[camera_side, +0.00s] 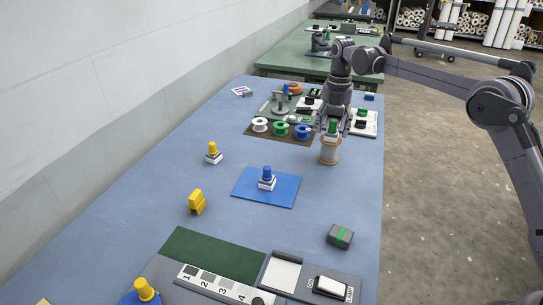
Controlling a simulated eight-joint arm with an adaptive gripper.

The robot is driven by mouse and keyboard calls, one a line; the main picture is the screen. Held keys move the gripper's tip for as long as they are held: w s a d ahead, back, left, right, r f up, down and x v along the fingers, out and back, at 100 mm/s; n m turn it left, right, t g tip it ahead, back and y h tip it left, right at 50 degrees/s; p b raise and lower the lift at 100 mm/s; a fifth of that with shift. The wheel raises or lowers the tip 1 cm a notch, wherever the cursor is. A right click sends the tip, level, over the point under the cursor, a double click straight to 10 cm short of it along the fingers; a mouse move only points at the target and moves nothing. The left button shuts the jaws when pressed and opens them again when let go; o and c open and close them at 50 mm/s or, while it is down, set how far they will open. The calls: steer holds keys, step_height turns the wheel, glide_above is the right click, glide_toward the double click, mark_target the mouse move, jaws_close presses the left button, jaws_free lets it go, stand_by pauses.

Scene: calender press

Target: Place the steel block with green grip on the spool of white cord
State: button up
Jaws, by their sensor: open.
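The steel block (330,138) with its green grip (332,127) is on top of the large spool of white cord (329,152), which stands upright near the table's right edge. The spool has tan flanges, and its cord looks pale. The block looks upright, resting on the upper flange. My gripper (333,123) points down over the block, with its fingers open around or just above the green grip. The fingers are small here, so I cannot tell whether they touch the grip. They partly hide the top of the grip.
A blue-grip block (267,175) stands on a blue mat (285,197). A yellow-grip block (213,150) and a yellow piece (197,201) are to the left. A dark green-striped box (340,236) is in front. Small spools (281,128) stand behind. The table around the large spool's front is clear.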

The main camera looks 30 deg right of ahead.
mark_target(333, 120)
step_height(333, 120, up, 11)
steer(key=shift+f, duration=0.1)
steer(key=s+r+m+t, duration=0.2)
steer(key=s+r+m, duration=0.3)
steer(key=r+m, duration=0.2)
steer(key=s+a+m+t, duration=0.2)
steer(key=s+m, duration=0.6)
steer(key=s, duration=0.1)
steer(key=s+f+m+t, duration=0.3)
steer(key=s+f+m, duration=0.9)
steer(key=s+f, duration=0.3)
steer(key=s, duration=0.3)
steer(key=shift+s+a, duration=0.2)
steer(key=shift+a, duration=0.05)
